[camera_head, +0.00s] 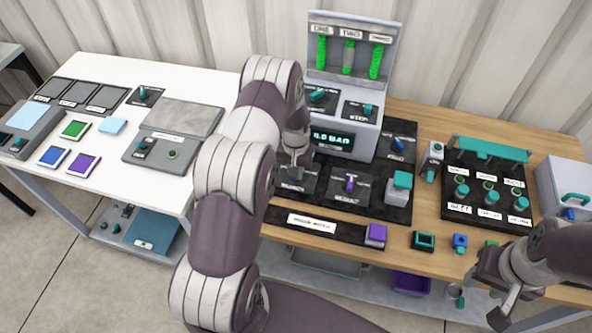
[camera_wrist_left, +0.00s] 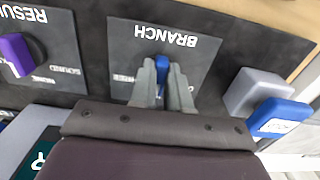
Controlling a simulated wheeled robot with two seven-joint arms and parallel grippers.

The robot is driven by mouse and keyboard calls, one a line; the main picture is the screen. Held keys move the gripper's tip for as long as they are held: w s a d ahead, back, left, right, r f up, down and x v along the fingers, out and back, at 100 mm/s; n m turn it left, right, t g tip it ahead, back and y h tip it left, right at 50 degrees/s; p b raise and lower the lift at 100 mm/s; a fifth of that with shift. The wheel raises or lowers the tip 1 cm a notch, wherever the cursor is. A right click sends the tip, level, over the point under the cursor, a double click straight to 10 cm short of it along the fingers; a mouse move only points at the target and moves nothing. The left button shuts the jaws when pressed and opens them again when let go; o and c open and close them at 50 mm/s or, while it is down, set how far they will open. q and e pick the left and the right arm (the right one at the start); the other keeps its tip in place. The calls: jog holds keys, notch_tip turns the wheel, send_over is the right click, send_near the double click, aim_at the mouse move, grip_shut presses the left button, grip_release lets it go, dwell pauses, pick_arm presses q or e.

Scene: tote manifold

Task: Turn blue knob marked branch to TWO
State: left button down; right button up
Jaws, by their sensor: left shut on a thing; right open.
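The blue knob (camera_wrist_left: 161,72) stands on a dark plate marked BRANCH (camera_wrist_left: 184,42) in the left wrist view, where the lettering appears upside down. My left gripper (camera_wrist_left: 162,88) is shut on the knob, one grey finger on each side. The small position labels by the knob are partly covered and I cannot read which one it points to. In the head view my left gripper (camera_head: 295,160) is over the branch plate (camera_head: 290,187), and my arm hides much of it. My right gripper (camera_head: 505,305) is open and empty at the lower right, off the table's front edge.
A purple knob (camera_head: 350,184) sits on the neighbouring plate. A grey block with a blue part (camera_wrist_left: 278,116) stands close to the branch plate. The tall panel (camera_head: 352,45) with green tubes rises behind. Several small blocks, including a purple one (camera_head: 376,235), stand near the front edge.

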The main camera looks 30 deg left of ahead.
pick_arm(q)
jog(key=shift+r, duration=0.1)
dwell(0.3)
jog(key=c, duration=1.1)
grip_release()
jog(key=shift+s, duration=0.15)
jog(key=shift+r, duration=0.1)
jog(key=shift+r, duration=0.3)
notch_tip(320, 180, up, 12)
jog(key=b, duration=0.2)
jog(key=shift+b, duration=0.3)
